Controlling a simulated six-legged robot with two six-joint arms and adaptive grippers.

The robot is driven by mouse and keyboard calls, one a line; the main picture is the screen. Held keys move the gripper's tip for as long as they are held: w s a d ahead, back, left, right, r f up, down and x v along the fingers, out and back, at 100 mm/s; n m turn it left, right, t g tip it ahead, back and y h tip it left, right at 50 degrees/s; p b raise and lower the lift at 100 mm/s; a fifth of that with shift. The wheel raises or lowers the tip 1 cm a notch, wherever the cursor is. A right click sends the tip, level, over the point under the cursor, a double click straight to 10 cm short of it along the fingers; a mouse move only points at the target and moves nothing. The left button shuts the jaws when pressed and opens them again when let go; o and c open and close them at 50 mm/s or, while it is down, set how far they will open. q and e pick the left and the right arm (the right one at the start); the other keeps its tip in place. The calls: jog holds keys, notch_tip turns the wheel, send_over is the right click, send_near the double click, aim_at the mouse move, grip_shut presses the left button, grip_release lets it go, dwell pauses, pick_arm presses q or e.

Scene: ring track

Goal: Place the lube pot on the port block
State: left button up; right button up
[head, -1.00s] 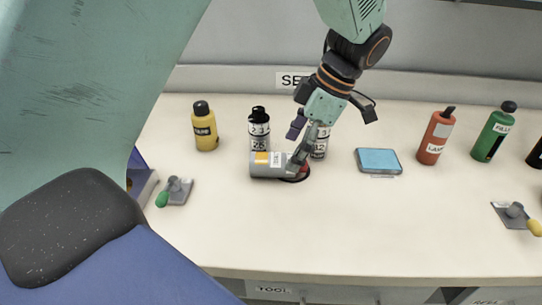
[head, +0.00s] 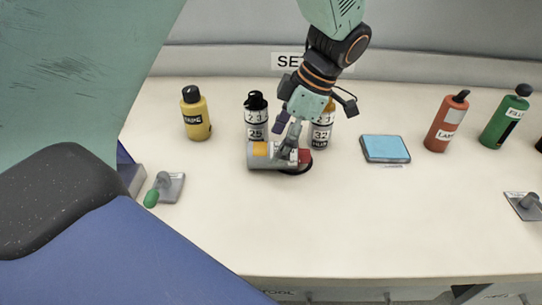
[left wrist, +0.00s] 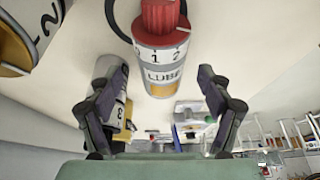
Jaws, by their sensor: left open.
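The lube pot (head: 262,162) is a grey cylinder with an orange patch and a red cap. In the head view it lies on its side, cap to the right, over a dark round mark (head: 298,171). The left wrist view shows its red cap and LUBE label (left wrist: 163,75). My left gripper (head: 288,132) is open at the pot; one finger overlaps the pot near its cap in the head view. In the left wrist view its fingers stand apart either side of the pot's lower end. Contact cannot be told. I cannot identify the port block. My right gripper is not in view.
Two numbered canisters (head: 257,120) (head: 322,135) stand close behind the pot. A yellow bottle (head: 196,115) stands left, a blue-topped pad (head: 385,149) lies right, and red (head: 447,122) and green (head: 505,120) bottles stand farther right. The front counter is clear.

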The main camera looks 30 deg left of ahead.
aim_at(278, 145)
pick_arm(q)
jog(key=shift+s+d+f, duration=0.1)
jog(key=shift+f, duration=0.75)
jog(key=shift+s+f+b, duration=0.2)
jog(key=shift+f+b, duration=0.1)
jog(key=shift+b, duration=0.1)
jog(key=shift+s+a+f, duration=0.1)
jog(key=shift+a+f, duration=0.2)
jog(key=shift+a, duration=0.25)
jog(key=shift+d, duration=0.3)
jog(key=c, duration=0.4)
jog(key=shift+a, duration=0.2)
jog(key=c, duration=0.5)
jog(key=shift+d, duration=0.1)
jog(key=c, duration=0.6)
jog(key=shift+r, duration=0.2)
